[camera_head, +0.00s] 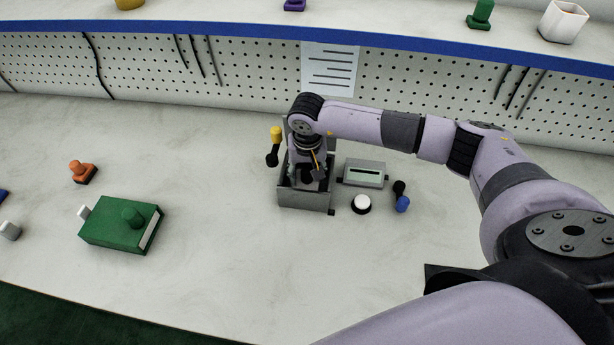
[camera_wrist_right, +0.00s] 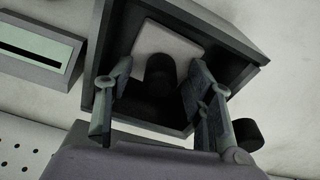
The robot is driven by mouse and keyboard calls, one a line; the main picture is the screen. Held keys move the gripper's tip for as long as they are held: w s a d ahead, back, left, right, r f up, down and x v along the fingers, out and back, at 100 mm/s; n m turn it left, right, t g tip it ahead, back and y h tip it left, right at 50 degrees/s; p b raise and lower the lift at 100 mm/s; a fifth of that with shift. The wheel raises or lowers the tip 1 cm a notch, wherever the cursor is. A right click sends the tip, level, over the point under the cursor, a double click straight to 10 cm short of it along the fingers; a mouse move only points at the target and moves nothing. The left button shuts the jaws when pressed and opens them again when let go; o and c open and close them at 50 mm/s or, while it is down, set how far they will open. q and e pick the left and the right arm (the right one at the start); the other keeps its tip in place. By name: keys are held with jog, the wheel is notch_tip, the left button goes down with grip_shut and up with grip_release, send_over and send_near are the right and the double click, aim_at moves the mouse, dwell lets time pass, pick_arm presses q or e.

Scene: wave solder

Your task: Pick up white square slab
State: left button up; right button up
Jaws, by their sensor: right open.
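The white square slab (camera_wrist_right: 180,40) lies inside an open grey metal box (camera_head: 306,199). In the wrist view the box rim (camera_wrist_right: 232,38) surrounds the slab, and a dark rounded shape covers part of the slab's near edge. I cannot tell what that shape is. My right gripper (camera_head: 306,174) points down into the box from above. In the wrist view its two fingers (camera_wrist_right: 160,80) are spread apart, with nothing held between them, at the near side of the slab. In the head view I cannot make out the slab behind the gripper. My left gripper is not in view.
A grey unit with a slot (camera_head: 364,173), a white round button (camera_head: 361,204) and a blue-ended black lever (camera_head: 402,203) stand right of the box. A yellow-topped lever (camera_head: 275,135) stands at its left. A green box (camera_head: 120,232) lies left; bench between is clear.

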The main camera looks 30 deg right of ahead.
jog(key=c, duration=1.2)
jog(key=shift+o, duration=0.2)
